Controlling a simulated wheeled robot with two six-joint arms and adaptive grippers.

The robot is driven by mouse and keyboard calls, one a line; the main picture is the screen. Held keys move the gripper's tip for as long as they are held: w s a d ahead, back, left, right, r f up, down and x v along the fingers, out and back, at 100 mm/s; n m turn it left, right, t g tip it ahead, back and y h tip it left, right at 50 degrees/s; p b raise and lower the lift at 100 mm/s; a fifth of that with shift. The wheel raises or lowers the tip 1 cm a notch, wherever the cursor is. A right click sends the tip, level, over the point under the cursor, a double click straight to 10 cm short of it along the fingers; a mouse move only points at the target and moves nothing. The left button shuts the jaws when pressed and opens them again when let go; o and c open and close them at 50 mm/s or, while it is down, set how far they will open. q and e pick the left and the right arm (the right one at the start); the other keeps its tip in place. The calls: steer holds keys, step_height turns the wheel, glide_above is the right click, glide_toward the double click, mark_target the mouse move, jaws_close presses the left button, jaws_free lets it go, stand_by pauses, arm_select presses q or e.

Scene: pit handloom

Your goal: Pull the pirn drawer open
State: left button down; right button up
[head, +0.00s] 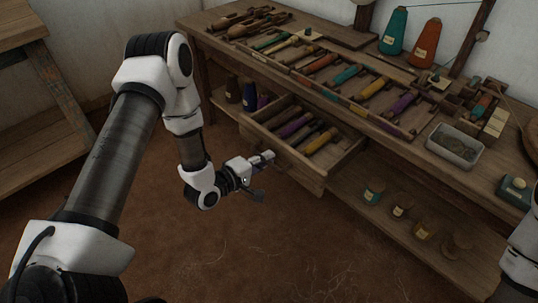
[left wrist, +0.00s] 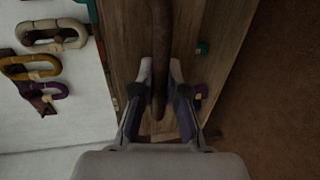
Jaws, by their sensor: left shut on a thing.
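The pirn drawer (head: 318,181) is a wooden box drawer under the bench top. It stands out from the bench, and several pirns (head: 296,124) in purple, brown and yellow lie inside. My left gripper (head: 266,158) is at the drawer's front, towards its left part. In the left wrist view its two fingers (left wrist: 161,75) are closed around a dark rod-like handle (left wrist: 160,45) in front of brown wood. The gripper hides the handle in the head view. My right gripper is out of the picture.
The bench top (head: 480,168) carries a rack of coloured pirns (head: 375,88), a grey tray (head: 454,146) and two yarn cones (head: 425,42). Small jars (head: 373,194) stand on the lower shelf. Another wooden bench (head: 40,110) is at left. The brown floor between is clear.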

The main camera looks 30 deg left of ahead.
arm_select(q)
steer(key=c, duration=1.2)
jaws_free()
steer(key=shift+v, duration=5.95)
